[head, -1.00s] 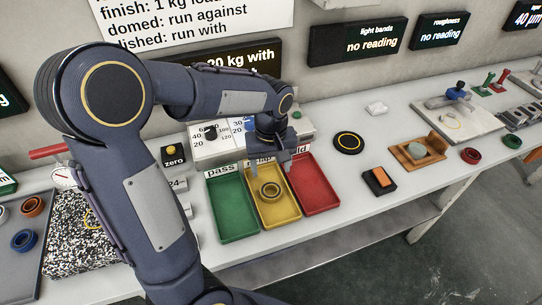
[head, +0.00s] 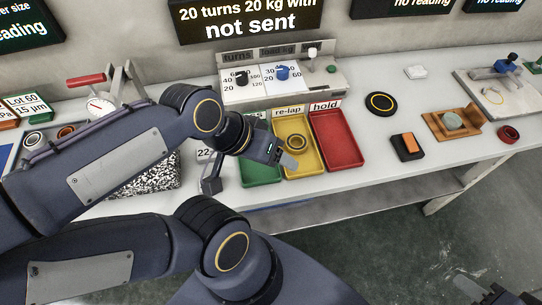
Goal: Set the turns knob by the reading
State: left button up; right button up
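The turns knob (head: 242,79) is black and stands on the left white dial of the control panel (head: 330,84), under the label "turns". A blue load knob (head: 283,73) stands on the dial to its right. The turns pointer is too small to read. A wall display (head: 246,16) reads "20 turns 20 kg with" and "not sent". My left gripper (head: 289,164) hangs over the green and yellow trays, in front of the panel and apart from both knobs. One pale finger shows, with nothing seen held. My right gripper (head: 492,291) is at the bottom right, partly cut off, its fingers apart.
Green (head: 262,178), yellow (head: 284,119) and red (head: 338,140) trays stand before the panel; a ring (head: 292,141) lies in the yellow one. A black disc (head: 381,104) and an orange-black block (head: 408,147) lie to the right. My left arm covers much of the left bench.

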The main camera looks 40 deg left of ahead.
aim_at(242, 78)
jog(key=u, duration=1.55)
